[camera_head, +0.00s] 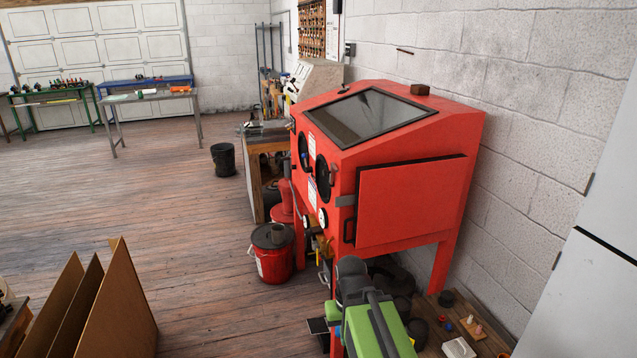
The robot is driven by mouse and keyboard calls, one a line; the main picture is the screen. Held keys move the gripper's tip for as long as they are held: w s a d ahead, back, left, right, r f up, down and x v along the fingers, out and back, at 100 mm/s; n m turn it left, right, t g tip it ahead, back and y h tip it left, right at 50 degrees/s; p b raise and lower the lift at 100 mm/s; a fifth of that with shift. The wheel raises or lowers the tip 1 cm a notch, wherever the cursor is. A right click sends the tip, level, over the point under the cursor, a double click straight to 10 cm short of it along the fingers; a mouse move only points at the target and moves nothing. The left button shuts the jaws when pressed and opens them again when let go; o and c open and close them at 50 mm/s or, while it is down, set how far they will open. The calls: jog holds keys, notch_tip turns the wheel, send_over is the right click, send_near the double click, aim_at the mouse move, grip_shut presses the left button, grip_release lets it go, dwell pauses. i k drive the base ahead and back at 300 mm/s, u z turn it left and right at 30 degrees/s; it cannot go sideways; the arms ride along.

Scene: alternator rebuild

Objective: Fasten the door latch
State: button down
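The red blasting cabinet (392,143) stands against the right wall. Its red side door (410,203) faces me and lies over or very near its opening, with a dark edge along its top. I cannot tell whether it is fully flush. A small grey latch piece (346,200) is at the door's left edge, above a black handle (348,230). I cannot tell whether the latch is engaged. My green and dark grey arm is low in front of the cabinet, below the door and apart from the latch. Its gripper fingers cannot be made out clearly.
A red bucket (273,258) stands left of the cabinet, and a black bin (223,160) stands farther back. Brown panels (117,310) lean at lower left. A low wooden surface (485,343) with small parts is at lower right, near a pale cabinet (585,290). Open floor lies left.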

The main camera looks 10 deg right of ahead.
aim_at(333, 169)
jog(key=z, duration=0.15)
jog(key=i, duration=0.95)
jog(key=u, duration=0.1)
jog(key=k, duration=1.35)
jog(key=u, duration=0.15)
jog(key=i, duration=0.75)
jog(key=u, duration=0.75)
jog(key=i, duration=0.85)
jog(key=u, duration=0.65)
